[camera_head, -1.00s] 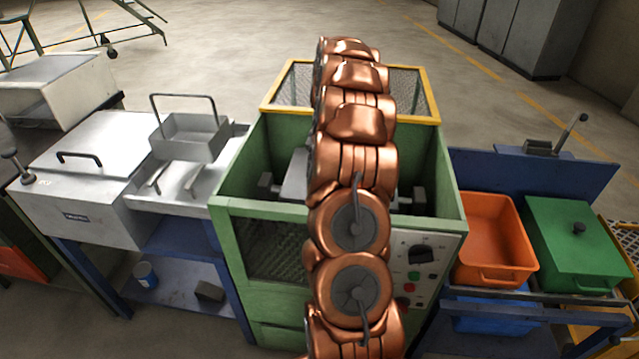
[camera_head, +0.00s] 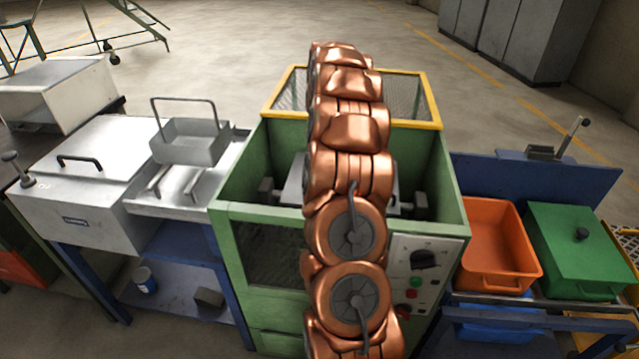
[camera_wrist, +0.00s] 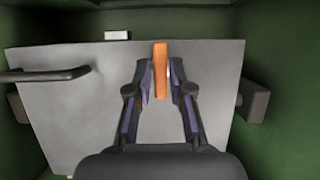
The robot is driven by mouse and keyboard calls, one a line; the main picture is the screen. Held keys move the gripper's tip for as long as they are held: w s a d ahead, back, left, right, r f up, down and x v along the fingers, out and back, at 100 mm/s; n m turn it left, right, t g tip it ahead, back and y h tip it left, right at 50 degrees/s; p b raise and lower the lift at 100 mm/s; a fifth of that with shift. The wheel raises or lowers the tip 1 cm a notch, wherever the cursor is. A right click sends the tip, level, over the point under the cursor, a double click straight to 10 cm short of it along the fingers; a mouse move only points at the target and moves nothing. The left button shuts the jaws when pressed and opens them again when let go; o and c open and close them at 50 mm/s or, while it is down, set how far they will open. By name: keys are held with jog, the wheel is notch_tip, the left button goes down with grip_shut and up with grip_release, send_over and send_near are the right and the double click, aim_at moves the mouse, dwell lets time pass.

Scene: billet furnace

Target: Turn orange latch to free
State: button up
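The orange latch (camera_wrist: 161,70) is a narrow upright bar on a grey metal plate (camera_wrist: 70,115) in the wrist view. My gripper (camera_wrist: 162,76) has one dark finger with purple pads on each side of it. The fingertips are very close to its sides; whether they touch it I cannot tell. The plate has a dark bar handle (camera_wrist: 45,75) at left. In the head view the plate (camera_head: 293,187) shows inside the green machine (camera_head: 236,187); my copper-coloured arm hides my gripper and the latch.
Green walls enclose the plate closely, with dark blocks (camera_wrist: 253,100) at its sides. A yellow-framed mesh guard (camera_head: 415,122) stands behind the machine. A control panel (camera_head: 425,265) is at its front. An orange bin (camera_head: 490,275) and a green lidded box (camera_head: 575,245) stand right.

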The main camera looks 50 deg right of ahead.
jog(key=shift+o, duration=1.3)
jog(key=shift+r, duration=0.1)
